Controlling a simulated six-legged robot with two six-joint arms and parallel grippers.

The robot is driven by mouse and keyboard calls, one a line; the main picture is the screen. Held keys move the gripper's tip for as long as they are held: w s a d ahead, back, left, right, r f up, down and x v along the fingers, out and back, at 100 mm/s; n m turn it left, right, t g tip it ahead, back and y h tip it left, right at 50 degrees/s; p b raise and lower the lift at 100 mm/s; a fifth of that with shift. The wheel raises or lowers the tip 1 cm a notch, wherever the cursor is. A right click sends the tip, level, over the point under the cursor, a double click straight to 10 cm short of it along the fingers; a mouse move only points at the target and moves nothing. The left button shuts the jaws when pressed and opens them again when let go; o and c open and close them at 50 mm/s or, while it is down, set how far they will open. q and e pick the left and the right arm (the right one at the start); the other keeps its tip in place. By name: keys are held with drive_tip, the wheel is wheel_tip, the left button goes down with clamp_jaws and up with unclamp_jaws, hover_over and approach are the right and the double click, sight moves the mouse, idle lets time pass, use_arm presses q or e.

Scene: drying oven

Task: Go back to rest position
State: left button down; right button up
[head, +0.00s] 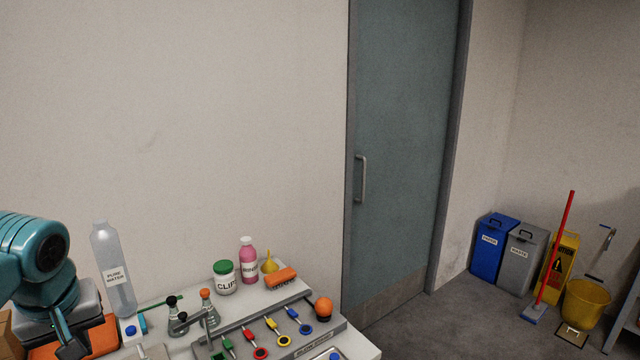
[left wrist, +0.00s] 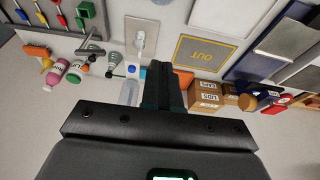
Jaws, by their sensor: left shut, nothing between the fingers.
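My left gripper (head: 72,347) hangs at the lower left of the head view, at the left end of the bench, beside the clear bottle labelled "PURE WATER" (head: 113,275). In the left wrist view its dark fingers (left wrist: 161,78) are together with nothing between them. The bench lies beyond the fingertips there, with the yellow-framed "OUT" mat (left wrist: 207,53) in the upper middle. My right gripper is in neither view.
On the bench stand a green-lidded jar (head: 224,278), a pink bottle (head: 248,262), small flasks (head: 178,318) and a rack of coloured tools (head: 270,330). Cardboard boxes (left wrist: 205,95) sit near the fingers. A door (head: 405,150), bins (head: 493,247) and yellow bucket (head: 586,303) are at right.

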use_arm(q)
drive_tip(key=w+d+f+m+h, duration=0.15)
drive_tip(key=d+f, duration=0.25)
drive_tip(key=f, duration=0.4)
drive_tip(key=w+d+f+m+g+h, duration=0.1)
drive_tip(key=w+d+f+m, duration=0.1)
drive_tip(key=d+f, duration=0.45)
drive_tip(key=w+d+f+m+h, duration=0.1)
drive_tip(key=d+f, duration=0.1)
drive_tip(key=f, duration=0.8)
drive_tip(key=s+d+f+m+h, duration=0.1)
drive_tip(key=s+d+f, duration=0.25)
drive_tip(key=f, duration=0.25)
drive_tip(key=s+d+f+h, duration=0.1)
drive_tip(key=s+d+f, duration=0.1)
drive_tip(key=d+f, duration=0.3)
drive_tip(key=s+d+f+g, duration=0.1)
drive_tip(key=s+d+f, duration=0.3)
drive_tip(key=s+f, duration=0.6)
drive_tip(key=s, duration=0.3)
drive_tip(key=shift+s+d+h, duration=0.2)
drive_tip(key=shift+s+h, duration=0.1)
drive_tip(key=shift+h, duration=0.05)
drive_tip(key=shift+m, duration=0.25)
drive_tip(key=shift+a, duration=0.15)
